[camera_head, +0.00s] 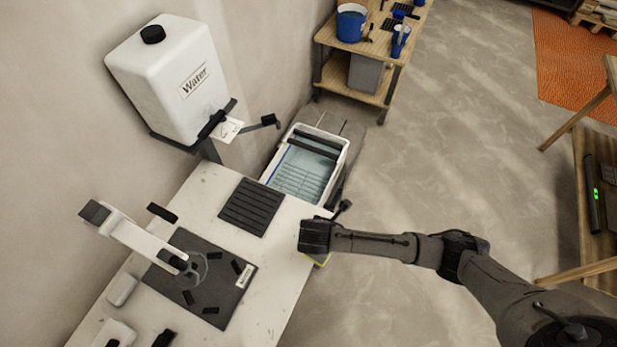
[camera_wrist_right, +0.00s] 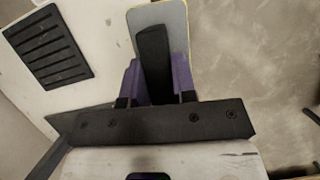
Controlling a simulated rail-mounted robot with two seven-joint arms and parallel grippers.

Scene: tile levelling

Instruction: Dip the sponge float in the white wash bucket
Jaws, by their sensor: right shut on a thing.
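The sponge float shows in the right wrist view as a grey, yellow-edged plate (camera_wrist_right: 176,16) with a black handle (camera_wrist_right: 154,50). The purple fingers of my right gripper (camera_wrist_right: 156,82) are shut on that handle. In the head view my right gripper (camera_head: 317,238) is at the right edge of the white bench, and only a yellow edge of the float (camera_head: 321,261) shows below it. The white wash bucket (camera_head: 342,160) stands beyond the bench end, with bluish water, a grid and dark bars inside. The float is apart from it. My left gripper is not in view.
A black slotted mat (camera_head: 250,206) lies on the white bench (camera_head: 208,196) near the bucket. A white water tank (camera_head: 165,80) with a tap stands behind. A wooden shelf (camera_head: 326,38) with blue buckets stands farther back. The floor right of the bucket is clear.

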